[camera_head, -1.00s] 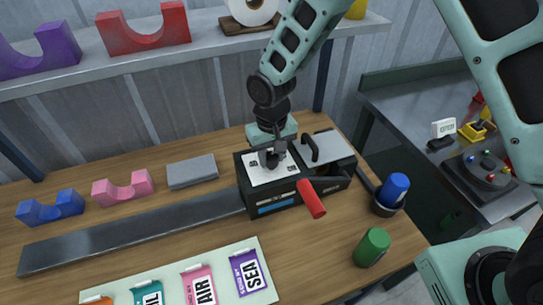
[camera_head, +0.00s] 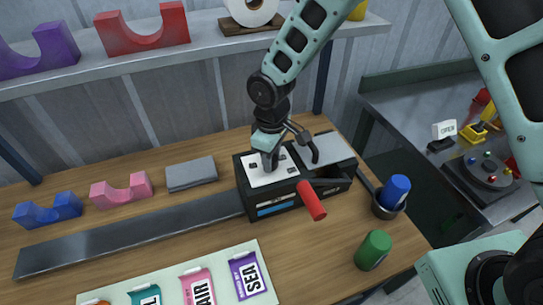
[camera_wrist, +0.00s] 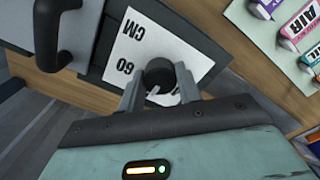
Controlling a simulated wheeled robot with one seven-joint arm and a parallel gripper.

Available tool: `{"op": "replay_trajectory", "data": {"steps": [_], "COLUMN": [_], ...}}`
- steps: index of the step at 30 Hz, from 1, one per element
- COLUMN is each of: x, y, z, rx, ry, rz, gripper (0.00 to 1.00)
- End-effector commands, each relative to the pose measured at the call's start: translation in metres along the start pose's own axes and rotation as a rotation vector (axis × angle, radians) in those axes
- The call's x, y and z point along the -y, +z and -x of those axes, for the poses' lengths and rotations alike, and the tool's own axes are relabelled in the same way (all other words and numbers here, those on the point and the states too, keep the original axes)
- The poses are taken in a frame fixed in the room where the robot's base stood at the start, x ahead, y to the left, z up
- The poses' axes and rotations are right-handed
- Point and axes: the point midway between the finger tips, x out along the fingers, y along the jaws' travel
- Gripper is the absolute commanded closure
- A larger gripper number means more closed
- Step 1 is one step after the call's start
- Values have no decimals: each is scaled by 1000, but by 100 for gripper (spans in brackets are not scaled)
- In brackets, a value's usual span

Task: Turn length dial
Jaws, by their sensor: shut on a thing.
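The length dial (camera_wrist: 159,73) is a small black knob with a pale pointer mark, on a white plate (camera_wrist: 185,42) printed "60" and "CM". The plate also shows on top of the black machine (camera_head: 272,207) in the head view. My gripper (camera_wrist: 158,84) is shut on the dial, with one finger on each side of it. In the head view my gripper (camera_head: 270,163) reaches down onto the plate and mostly hides the dial. The full scale and exact setting are partly hidden.
The machine has a black handle (camera_head: 314,150) close to my gripper and a red-gripped lever (camera_head: 311,200) at its front. A blue can (camera_head: 394,190) in a dark cup and a green can (camera_head: 373,249) stand right. Label packs (camera_head: 247,274) lie in front.

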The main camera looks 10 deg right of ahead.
Motion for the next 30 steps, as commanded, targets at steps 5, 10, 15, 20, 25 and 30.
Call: {"op": "replay_trajectory", "data": {"steps": [5,10,15,20,25,30], "x": [-1,-1,-1,-1,0,-1], "y": [-1,-1,-1,-1,-1,-1], "z": [1,1,1,1,0,7], "rx": [-3,-4,-4,-3,-2,-4], "ry": [2,2,2,2,1,2], "rz": [19,22,21,21,21,20], "gripper": [89,89,89,44,44,44]}}
